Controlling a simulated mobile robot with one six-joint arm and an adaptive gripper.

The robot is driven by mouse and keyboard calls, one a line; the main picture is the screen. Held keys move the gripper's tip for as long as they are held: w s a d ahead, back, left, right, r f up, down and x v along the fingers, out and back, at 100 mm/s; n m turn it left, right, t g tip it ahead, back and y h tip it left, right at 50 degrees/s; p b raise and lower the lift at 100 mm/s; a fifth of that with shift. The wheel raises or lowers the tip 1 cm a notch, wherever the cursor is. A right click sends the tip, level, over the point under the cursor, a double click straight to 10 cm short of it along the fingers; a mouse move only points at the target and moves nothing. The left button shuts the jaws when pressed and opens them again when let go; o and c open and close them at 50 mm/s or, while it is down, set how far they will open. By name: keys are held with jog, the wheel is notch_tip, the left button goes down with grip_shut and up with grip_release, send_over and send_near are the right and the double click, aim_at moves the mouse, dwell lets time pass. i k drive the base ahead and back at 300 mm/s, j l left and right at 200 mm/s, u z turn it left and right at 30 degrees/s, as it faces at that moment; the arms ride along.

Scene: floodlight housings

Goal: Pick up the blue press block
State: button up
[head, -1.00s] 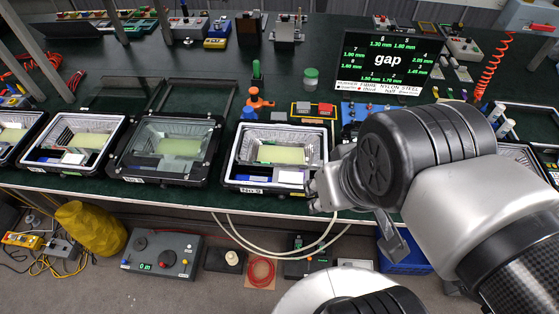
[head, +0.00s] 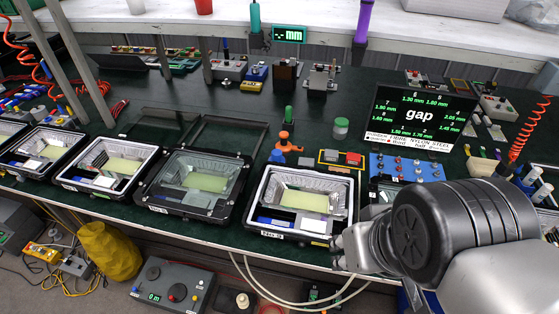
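A small blue block (head: 277,156) lies on the green bench beside an orange tool (head: 284,142), behind the open floodlight housing (head: 252,212). It may be the blue press block, but it is too small to be sure. My gripper (head: 344,252) is at the front right corner of that housing, near the bench's front edge and well apart from the blue block. Its fingers are small and partly hidden by my wrist, so I cannot tell whether it is open or shut. I see nothing held in it.
More floodlight housings (head: 138,202) stand in a row to the left. A blue plate with knobs (head: 372,168), a yellow and black tray (head: 322,163) and a green-lidded jar (head: 341,128) stand behind. The "gap" screen (head: 418,118) is at right. The bench behind the housings has bare room.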

aim_at(277, 155)
jog(key=i+j, duration=0.2)
jog(key=j, duration=0.15)
jog(key=i+j+z, duration=0.1)
jog(key=j, duration=0.25)
jog(key=i+j, duration=0.25)
jog(key=j, duration=0.15)
jog(key=i+j+z, duration=0.1)
jog(key=j, duration=0.25)
jog(key=i, duration=0.05)
